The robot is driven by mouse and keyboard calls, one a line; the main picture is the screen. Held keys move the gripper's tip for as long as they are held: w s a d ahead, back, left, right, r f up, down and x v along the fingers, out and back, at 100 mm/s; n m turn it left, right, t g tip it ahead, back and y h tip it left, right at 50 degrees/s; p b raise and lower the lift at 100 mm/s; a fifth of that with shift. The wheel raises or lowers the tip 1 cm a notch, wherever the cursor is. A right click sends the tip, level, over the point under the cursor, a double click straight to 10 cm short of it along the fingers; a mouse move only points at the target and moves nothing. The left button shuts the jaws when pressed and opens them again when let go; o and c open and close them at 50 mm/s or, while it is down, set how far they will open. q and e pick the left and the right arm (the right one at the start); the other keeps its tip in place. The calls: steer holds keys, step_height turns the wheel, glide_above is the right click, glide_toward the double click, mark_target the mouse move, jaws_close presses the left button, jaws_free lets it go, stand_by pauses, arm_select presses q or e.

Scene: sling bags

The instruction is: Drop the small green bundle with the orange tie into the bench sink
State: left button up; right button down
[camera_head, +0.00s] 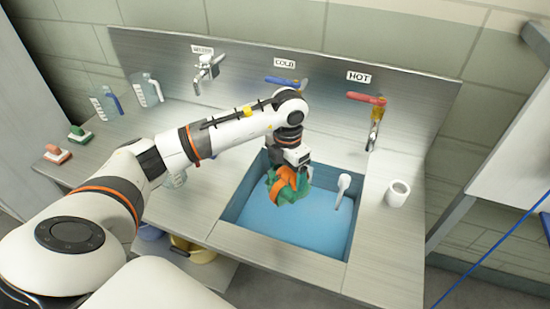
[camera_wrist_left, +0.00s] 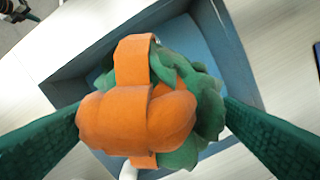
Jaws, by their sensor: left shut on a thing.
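The small green bundle with the orange tie (camera_head: 287,184) hangs from my left gripper (camera_head: 298,165), over the back left part of the bench sink (camera_head: 302,222). In the left wrist view the bundle (camera_wrist_left: 145,105) fills the middle, with green cloth showing behind the orange tie. My left gripper's two green fingers (camera_wrist_left: 152,125) come in from both sides and are shut on it. The sink's grey rim and blue basin (camera_wrist_left: 235,55) show behind and below the bundle. I cannot tell how far the bundle is above the basin floor.
A white spout or handle (camera_head: 342,190) stands at the sink's right side, and a white cup (camera_head: 397,193) is on the counter to its right. Taps with red (camera_head: 367,98) and blue (camera_head: 283,81) levers are on the back panel. Jugs (camera_head: 147,90) and brushes (camera_head: 58,154) stand at left.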

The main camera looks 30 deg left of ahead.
arm_select(q)
steer(key=a+n, duration=0.1)
steer(key=n, duration=0.1)
steer(key=a+n, duration=0.1)
steer(key=n, duration=0.2)
steer(key=w+a+n+p, duration=0.1)
steer(key=n, duration=0.1)
steer(key=shift+w+a+f+n, duration=0.1)
steer(key=shift+a+f+n, duration=0.1)
steer(key=shift+f+n, duration=0.2)
steer(key=shift+w+a+f+n, duration=0.15)
steer(key=shift+a+n, duration=0.3)
steer(key=shift+n, duration=0.65)
steer(key=shift+f, duration=0.15)
step_height(320, 180, down, 6)
steer(key=b, duration=0.4)
steer(key=shift+a, duration=0.1)
steer(key=o, duration=1.1)
